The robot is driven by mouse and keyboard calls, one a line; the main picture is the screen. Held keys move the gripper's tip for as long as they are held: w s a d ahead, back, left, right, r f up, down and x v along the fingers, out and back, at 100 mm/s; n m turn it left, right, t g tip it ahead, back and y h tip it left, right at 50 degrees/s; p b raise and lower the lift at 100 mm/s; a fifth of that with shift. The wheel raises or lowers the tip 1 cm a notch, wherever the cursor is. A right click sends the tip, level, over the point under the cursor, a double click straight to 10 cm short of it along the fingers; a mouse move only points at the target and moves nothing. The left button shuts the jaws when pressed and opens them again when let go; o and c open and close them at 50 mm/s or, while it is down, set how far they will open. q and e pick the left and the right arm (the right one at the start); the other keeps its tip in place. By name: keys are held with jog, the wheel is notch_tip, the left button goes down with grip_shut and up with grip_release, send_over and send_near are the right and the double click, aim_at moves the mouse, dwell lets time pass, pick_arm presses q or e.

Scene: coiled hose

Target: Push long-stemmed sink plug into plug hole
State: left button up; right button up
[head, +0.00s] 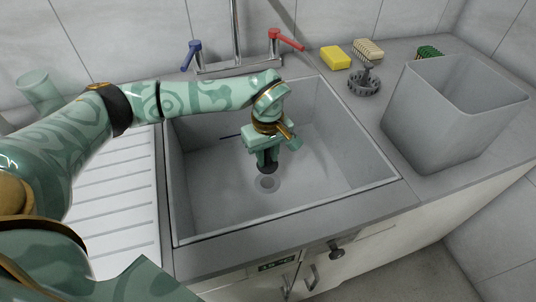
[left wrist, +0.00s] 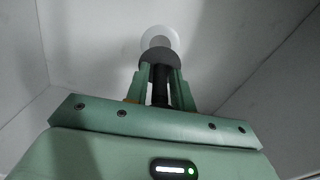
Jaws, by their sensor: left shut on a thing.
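My left gripper (head: 267,160) reaches down into the grey sink basin (head: 205,195) and is shut on the sink plug (head: 266,169). In the left wrist view the plug (left wrist: 160,57) is a dark grey disc with a black stem held between the two fingers of my left gripper (left wrist: 160,78). The plug hole (head: 267,184) is a pale round ring in the basin floor, just below the plug in the head view. In the left wrist view the plug hole (left wrist: 161,36) shows partly behind the plug. The plug appears above the hole, apart from it. My right gripper is out of view.
A tap with a blue handle (head: 192,52) and a red handle (head: 288,40) stands behind the basin. A grey bin (head: 440,115), yellow sponge (head: 335,58) and brushes (head: 366,82) are on the right counter. A ribbed drainboard (head: 115,200) lies left. The basin floor around the hole is clear.

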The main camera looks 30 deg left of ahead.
aim_at(268, 164)
pick_arm(q)
jog(key=shift+r, duration=0.1)
jog(key=shift+f, duration=0.25)
jog(key=shift+f+b, duration=0.9)
jog(key=shift+f, duration=1.85)
jog(key=shift+s+f, duration=0.1)
jog(key=shift+f, duration=0.65)
jog(key=shift+s+f, duration=0.1)
jog(key=shift+f, duration=0.05)
dwell(0.4)
jog(key=o, duration=1.1)
jog(key=shift+c, duration=0.2)
